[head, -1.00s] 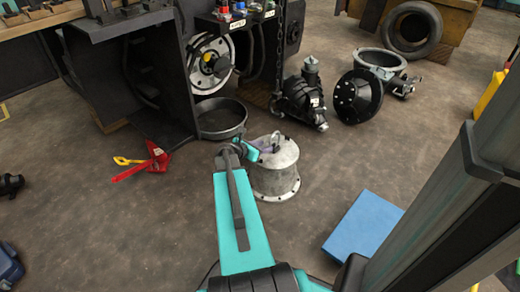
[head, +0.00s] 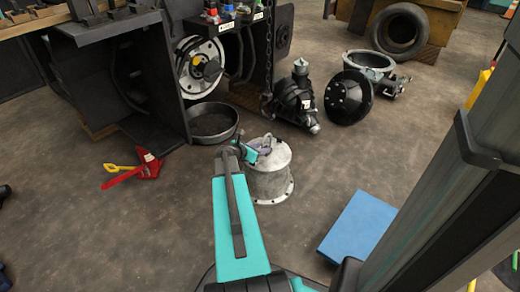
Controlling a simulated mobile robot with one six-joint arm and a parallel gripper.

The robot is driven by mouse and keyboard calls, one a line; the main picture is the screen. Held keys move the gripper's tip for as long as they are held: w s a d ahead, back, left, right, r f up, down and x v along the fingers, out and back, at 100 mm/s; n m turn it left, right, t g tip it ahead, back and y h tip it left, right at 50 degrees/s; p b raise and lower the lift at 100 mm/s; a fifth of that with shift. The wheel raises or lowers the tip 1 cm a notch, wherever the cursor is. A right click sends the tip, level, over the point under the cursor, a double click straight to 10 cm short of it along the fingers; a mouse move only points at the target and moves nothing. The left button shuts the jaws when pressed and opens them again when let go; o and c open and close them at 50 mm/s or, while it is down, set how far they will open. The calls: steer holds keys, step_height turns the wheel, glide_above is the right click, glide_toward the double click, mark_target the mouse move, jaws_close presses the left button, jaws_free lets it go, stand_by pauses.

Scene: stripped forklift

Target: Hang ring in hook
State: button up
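My arm reaches forward in the head view and ends at my gripper (head: 257,150), in front of or over a grey metal drum-like part (head: 272,178) on the floor. A small purple-grey item shows at the gripper, too small to name. I cannot tell whether the fingers are open or shut, or whether they hold it. A dark chain (head: 269,50) hangs beyond the gripper, beside the dark machine frame. Its lower end (head: 266,108) is near the floor parts, and a hook there is too small to make out. I cannot pick out a ring with certainty.
A round black pan (head: 213,133) lies beyond the gripper to the left. A red tool with a yellow handle (head: 146,166) lies farther left. A black dome part (head: 348,97) and a tyre (head: 402,30) are back right. A blue block (head: 357,228) lies right.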

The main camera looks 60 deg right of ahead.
mark_target(263, 141)
jaws_close()
steer(key=shift+r, duration=0.1)
steer(key=shift+r+p, duration=0.55)
steer(key=shift+p, duration=0.25)
steer(key=shift+r+p, duration=1.2)
steer(key=shift+r, duration=0.1)
steer(key=shift+s, duration=0.15)
steer(key=s+a+r+p, duration=0.2)
steer(key=s+r+p, duration=0.1)
steer(key=s, duration=0.5)
steer(key=shift+s+a+r+p, duration=0.15)
steer(key=shift+s+r+p, duration=0.05)
steer(key=shift+r+p, duration=0.15)
stand_by(0.4)
steer(key=shift+r, duration=0.1)
